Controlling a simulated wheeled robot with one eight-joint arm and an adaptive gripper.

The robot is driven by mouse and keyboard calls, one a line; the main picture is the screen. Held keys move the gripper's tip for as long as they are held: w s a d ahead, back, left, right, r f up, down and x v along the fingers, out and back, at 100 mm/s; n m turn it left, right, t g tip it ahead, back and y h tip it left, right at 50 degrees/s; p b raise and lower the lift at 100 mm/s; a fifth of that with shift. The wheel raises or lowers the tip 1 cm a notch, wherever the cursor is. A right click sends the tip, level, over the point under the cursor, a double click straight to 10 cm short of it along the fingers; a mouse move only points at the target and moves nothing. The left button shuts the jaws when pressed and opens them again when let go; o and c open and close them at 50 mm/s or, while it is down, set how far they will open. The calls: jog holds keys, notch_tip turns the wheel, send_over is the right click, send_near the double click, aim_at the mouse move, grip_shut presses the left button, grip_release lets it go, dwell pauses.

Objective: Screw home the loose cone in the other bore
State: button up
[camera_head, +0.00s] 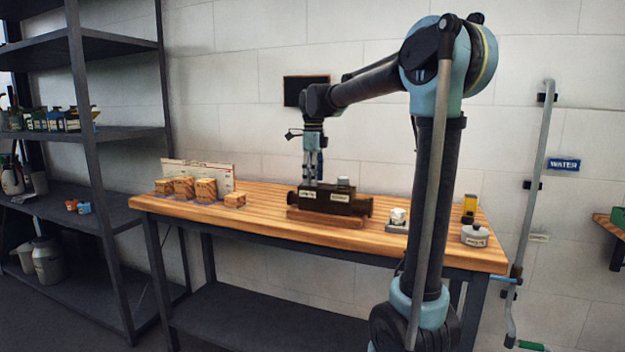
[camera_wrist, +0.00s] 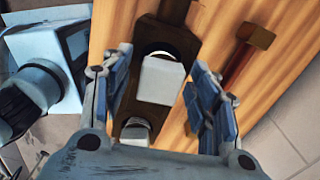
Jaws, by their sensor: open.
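A dark valve body (camera_head: 335,200) with small labels lies on a wooden cradle (camera_head: 325,217) mid-bench. It also shows in the wrist view (camera_wrist: 185,43). A pale square-headed cone (camera_wrist: 160,80) stands in one bore, between my open fingers with gaps on both sides. A bright ring shows at its far edge. A second, greyer cone (camera_wrist: 135,130) sits in the other bore, partly behind my gripper's palm. One pale cone top (camera_head: 345,182) shows right of my gripper in the head view. My gripper (camera_head: 313,181) points down over the body's left part. I cannot tell how deep either cone sits.
Several wooden boxes (camera_head: 183,187) stand at the bench's left before an upright board (camera_head: 215,172). A white piece (camera_head: 398,215), a yellow item (camera_head: 469,206) and a lidded pot (camera_head: 474,236) stand at the right. A red-handled tool (camera_wrist: 240,62) lies beside the body.

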jog(key=shift+f, duration=0.15)
jog(key=c, duration=1.3)
jog(key=shift+s+m, duration=0.1)
jog(key=shift+m, duration=1.9)
grip_shut()
jog(key=shift+s+a+m, duration=0.1)
jog(key=shift+m, duration=1.9)
jog(key=o, duration=2)
grip_release()
